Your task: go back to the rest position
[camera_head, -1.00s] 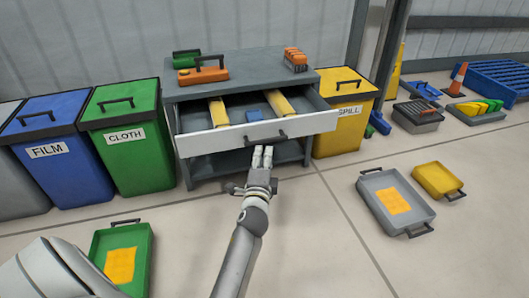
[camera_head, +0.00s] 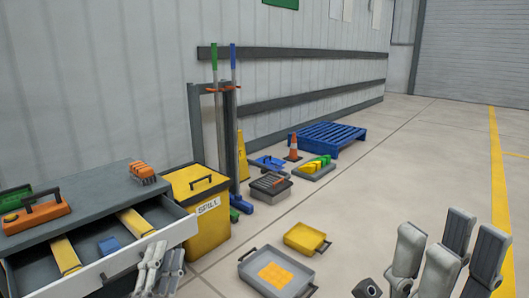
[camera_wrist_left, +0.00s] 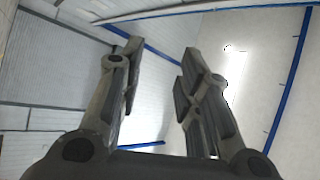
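My left gripper (camera_head: 158,262) is at the lower left of the head view, in front of the open drawer (camera_head: 178,236). Its fingers point up, and I cannot tell whether it touches the drawer front. In the left wrist view the fingers of this gripper (camera_wrist_left: 155,75) stand wide apart with nothing between them; wall, ceiling beams and a bright light show behind. My right gripper (camera_head: 448,245) is at the lower right of the head view, fingers up and spread, empty, over clear floor. The drawer handle is hidden from me.
The grey workbench (camera_head: 90,198) carries orange and green tool cases. A yellow SPILL bin (camera_head: 208,230) stands beside it. A grey tray (camera_head: 250,258) and a yellow tray (camera_head: 306,238) lie on the floor. A cone (camera_head: 293,150) and blue pallet (camera_head: 330,136) are farther back.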

